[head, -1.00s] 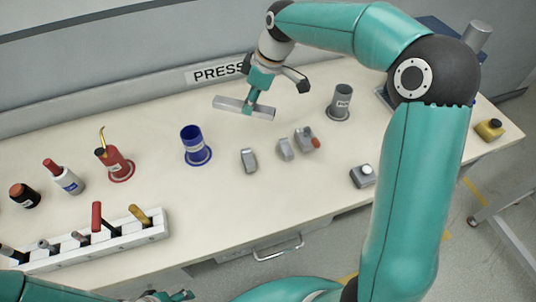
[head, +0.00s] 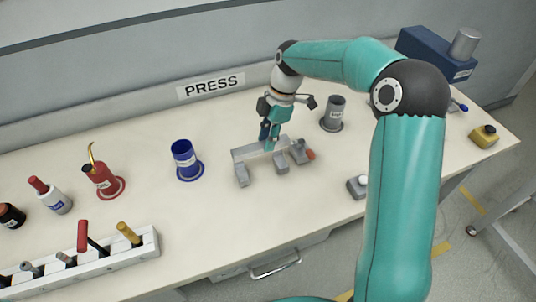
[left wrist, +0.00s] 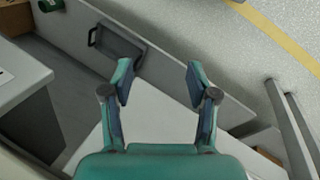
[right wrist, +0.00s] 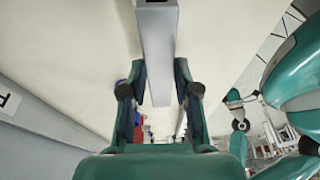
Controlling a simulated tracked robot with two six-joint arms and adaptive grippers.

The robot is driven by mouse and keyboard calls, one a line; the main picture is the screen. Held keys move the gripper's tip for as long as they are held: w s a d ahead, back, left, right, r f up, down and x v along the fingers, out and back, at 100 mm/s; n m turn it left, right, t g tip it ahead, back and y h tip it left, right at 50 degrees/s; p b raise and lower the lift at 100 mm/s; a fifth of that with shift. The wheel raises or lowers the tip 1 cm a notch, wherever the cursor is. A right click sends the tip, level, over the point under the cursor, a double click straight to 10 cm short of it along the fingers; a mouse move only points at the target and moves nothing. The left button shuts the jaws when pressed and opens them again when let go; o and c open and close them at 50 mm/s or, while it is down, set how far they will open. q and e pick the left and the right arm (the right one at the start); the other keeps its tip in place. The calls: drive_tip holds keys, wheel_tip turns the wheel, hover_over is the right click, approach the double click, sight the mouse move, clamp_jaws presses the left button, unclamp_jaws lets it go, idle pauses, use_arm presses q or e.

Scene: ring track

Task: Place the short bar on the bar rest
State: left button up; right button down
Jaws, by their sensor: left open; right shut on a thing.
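The short bar (head: 254,150) is grey and square-edged; its length shows between the fingers in the right wrist view (right wrist: 158,50). My right gripper (head: 270,140) is shut on it near its middle. The bar lies across the grey supports of the bar rest (head: 242,178), with a second support (head: 282,166) near its middle and a third with a red knob at the right end. I cannot tell whether the bar touches them or hangs just above. My left gripper (left wrist: 160,82) is open and empty in the left wrist view, over the table's front edge; the head view does not show it.
A blue cup (head: 185,158) stands left of the bar and a grey cup (head: 334,112) behind it to the right. A grey button box (head: 356,188) is to the front right. A white tool rack (head: 145,244) is at the front left. Bare table lies in front.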

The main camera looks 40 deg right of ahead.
wheel_tip(320, 180, down, 7)
drive_tip(key=shift+f, duration=0.1)
drive_tip(key=c, duration=0.8)
unclamp_jaws()
drive_tip(key=shift+c, duration=0.2)
drive_tip(key=v, duration=1.2)
drive_tip(key=shift+a, duration=0.1)
